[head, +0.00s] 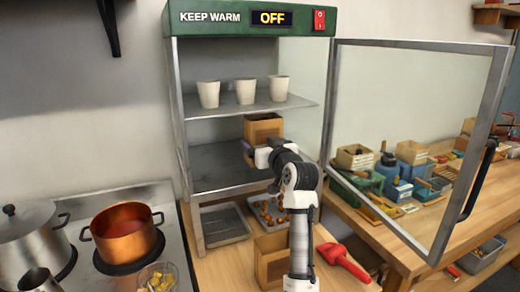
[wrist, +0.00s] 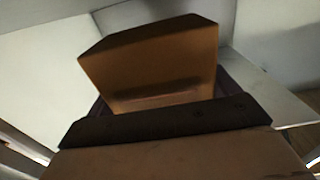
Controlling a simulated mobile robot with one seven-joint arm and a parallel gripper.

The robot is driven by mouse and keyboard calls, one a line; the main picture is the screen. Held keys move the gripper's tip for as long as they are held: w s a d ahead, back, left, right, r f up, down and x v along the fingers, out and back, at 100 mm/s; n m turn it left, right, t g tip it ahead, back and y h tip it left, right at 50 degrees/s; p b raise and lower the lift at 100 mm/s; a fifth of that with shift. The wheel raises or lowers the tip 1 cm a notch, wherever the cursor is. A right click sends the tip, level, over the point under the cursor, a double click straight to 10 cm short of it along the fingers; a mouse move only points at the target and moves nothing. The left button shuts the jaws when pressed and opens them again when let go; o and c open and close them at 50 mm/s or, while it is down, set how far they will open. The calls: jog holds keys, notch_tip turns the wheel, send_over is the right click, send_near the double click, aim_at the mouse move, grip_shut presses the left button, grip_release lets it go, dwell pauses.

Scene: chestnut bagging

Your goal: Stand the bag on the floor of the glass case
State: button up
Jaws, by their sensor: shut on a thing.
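The bag (head: 263,126) is a brown paper bag, upright with its open top facing up. It shows at the lower opening of the glass case (head: 178,110), below the middle shelf; its lower part is hidden behind my arm. My gripper (head: 254,154) is shut on the bag. In the wrist view the bag (wrist: 155,55) rises behind a dark finger (wrist: 165,122). The case floor (head: 215,165) is a bare metal plate. I cannot tell whether the bag touches it.
Three white cups (head: 245,91) stand on the middle shelf (head: 215,110). The glass door (head: 400,150) is swung open to the right. Below are a wire tray (head: 225,225), a tray of chestnuts (head: 266,212), another brown box or bag (head: 268,262) and a red scoop (head: 343,262). Pots stand left.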

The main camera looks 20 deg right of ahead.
jog(key=shift+w+r, duration=0.1)
jog(key=shift+w, duration=0.95)
jog(key=shift+w+f, duration=0.1)
jog(key=shift+f, duration=0.15)
jog(key=shift+f+b, duration=0.95)
jog(key=shift+f, duration=0.6)
jog(key=shift+f, duration=0.1)
jog(key=o, duration=1.2)
jog(key=shift+f, duration=0.1)
jog(key=shift+c, duration=0.2)
jog(key=shift+r, duration=0.2)
jog(key=shift+s+f, duration=0.15)
jog(key=shift+s, duration=0.2)
jog(key=s+b, duration=0.3)
jog(key=s, duration=0.8)
jog(key=shift+s+d+b, duration=0.15)
jog(key=shift+s+b, duration=0.05)
jog(key=shift+b, duration=0.15)
